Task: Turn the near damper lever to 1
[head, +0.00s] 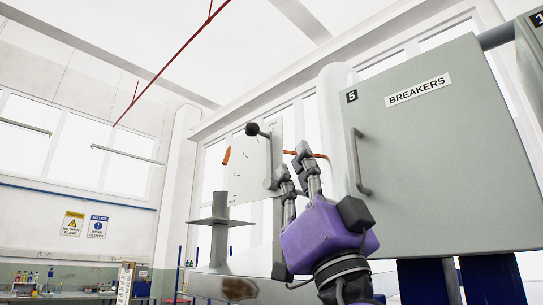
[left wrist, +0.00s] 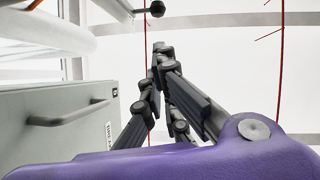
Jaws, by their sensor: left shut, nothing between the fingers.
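A lever with a black ball knob (head: 252,129) and a grey arm stands in front of a pale marked plate (head: 247,170) left of the breaker cabinet. The markings on the plate are too small to read. An orange handle (head: 226,156) shows at the plate's left edge, and another orange bar passes behind my gripper. My left gripper (head: 293,162) is shut and empty, pointing up, just right of the lever in the head view. In the left wrist view the shut fingertips (left wrist: 159,48) lie below a black ball knob (left wrist: 156,8) on a grey rod. My right gripper is out of view.
A grey cabinet (head: 440,150) labelled BREAKERS, with a bar handle (head: 359,162), stands close on the right. A grey post with a flange (head: 220,222) stands left of my gripper. Open room lies farther left, with wall signs (head: 85,225) at the back.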

